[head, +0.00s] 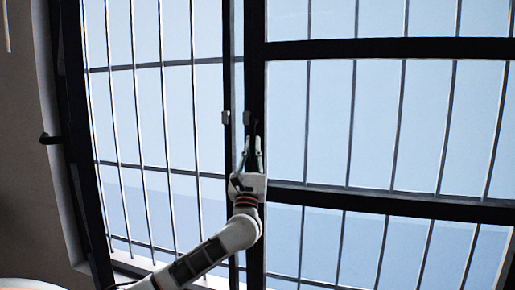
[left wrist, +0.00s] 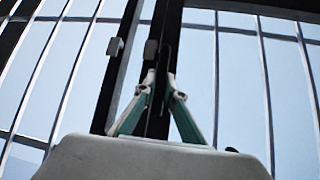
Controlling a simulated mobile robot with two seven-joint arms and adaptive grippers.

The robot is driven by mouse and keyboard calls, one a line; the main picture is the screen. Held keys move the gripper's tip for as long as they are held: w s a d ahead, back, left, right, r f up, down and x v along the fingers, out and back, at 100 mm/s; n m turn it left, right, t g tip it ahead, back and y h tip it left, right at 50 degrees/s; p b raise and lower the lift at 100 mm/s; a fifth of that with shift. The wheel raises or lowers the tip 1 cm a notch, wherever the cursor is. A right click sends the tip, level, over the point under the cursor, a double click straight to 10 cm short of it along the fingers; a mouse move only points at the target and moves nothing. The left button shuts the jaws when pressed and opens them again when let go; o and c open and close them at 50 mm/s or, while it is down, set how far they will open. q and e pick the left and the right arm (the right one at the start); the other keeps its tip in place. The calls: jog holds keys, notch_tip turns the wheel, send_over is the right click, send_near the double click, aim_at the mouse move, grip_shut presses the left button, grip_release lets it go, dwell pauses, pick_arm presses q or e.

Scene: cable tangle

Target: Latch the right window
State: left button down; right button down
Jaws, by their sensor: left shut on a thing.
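The right window (head: 390,48) has a dark frame with panes and thin bars, and fills the right of the head view. Its dark upright (head: 255,60) stands close beside the left window's edge (head: 229,65). My left gripper (head: 252,143) is at this upright, below the small grey blocks. In the left wrist view its fingers (left wrist: 161,80) are shut on a thin dark part, seemingly the right window's handle (left wrist: 160,105), mostly hidden between them. One grey block (head: 226,117) is on the left edge, another (head: 247,117) on the right upright. My right gripper is out of view.
Vertical bars (head: 165,110) run across the left window. A dark side frame and brown wall (head: 22,150) stand at the far left, with a small dark knob (head: 50,139). Pale blue sky shows behind the panes.

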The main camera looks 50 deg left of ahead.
pick_arm(q)
jog(key=shift+s+a+r, duration=0.1)
jog(key=shift+r, duration=0.15)
jog(key=c, duration=2.2)
grip_release()
jog(key=shift+o, duration=0.6)
jog(key=shift+f, duration=0.1)
jog(key=v, duration=1.2)
